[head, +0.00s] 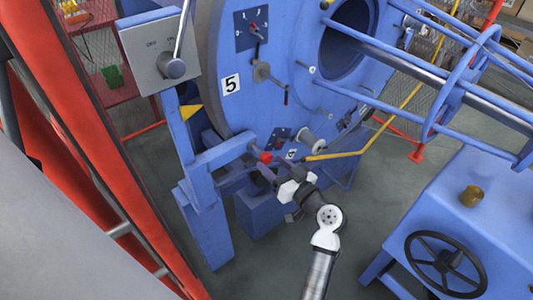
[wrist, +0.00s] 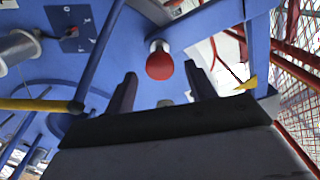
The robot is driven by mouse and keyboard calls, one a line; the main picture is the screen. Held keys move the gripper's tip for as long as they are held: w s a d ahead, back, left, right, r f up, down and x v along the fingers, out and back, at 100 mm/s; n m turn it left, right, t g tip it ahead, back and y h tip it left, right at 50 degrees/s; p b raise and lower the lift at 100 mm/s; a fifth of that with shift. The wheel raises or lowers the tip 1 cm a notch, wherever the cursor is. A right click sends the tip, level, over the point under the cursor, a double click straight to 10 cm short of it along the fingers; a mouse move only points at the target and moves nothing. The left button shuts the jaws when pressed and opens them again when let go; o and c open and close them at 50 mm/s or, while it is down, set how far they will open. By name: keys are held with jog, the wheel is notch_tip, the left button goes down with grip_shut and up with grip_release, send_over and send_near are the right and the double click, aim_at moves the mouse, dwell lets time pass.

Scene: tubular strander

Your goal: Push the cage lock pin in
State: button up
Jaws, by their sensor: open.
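The cage lock pin shows as a red round knob (head: 265,157) on a short light stem, at the blue frame beside the big blue disc. In the wrist view the red knob (wrist: 159,66) faces me, just beyond and between the two fingertips. My gripper (head: 268,174) is right by the knob at the low front of the machine. In the wrist view my gripper (wrist: 160,76) has its dark fingers spread and nothing held between them. I cannot tell whether any finger touches the knob. The far part of the pin is hidden in the blue frame.
The blue disc (head: 222,112) carries a "5" label. A yellow bar (head: 335,155) reaches out close to my gripper's right. A handwheel (head: 446,262) stands on a blue cabinet at right. A red post (head: 90,170) runs along the left. Grey floor (head: 250,262) lies open below.

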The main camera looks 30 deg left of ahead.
aim_at(269, 160)
jog(key=shift+p+x, duration=0.35)
jog(key=shift+x, duration=1.55)
grip_shut()
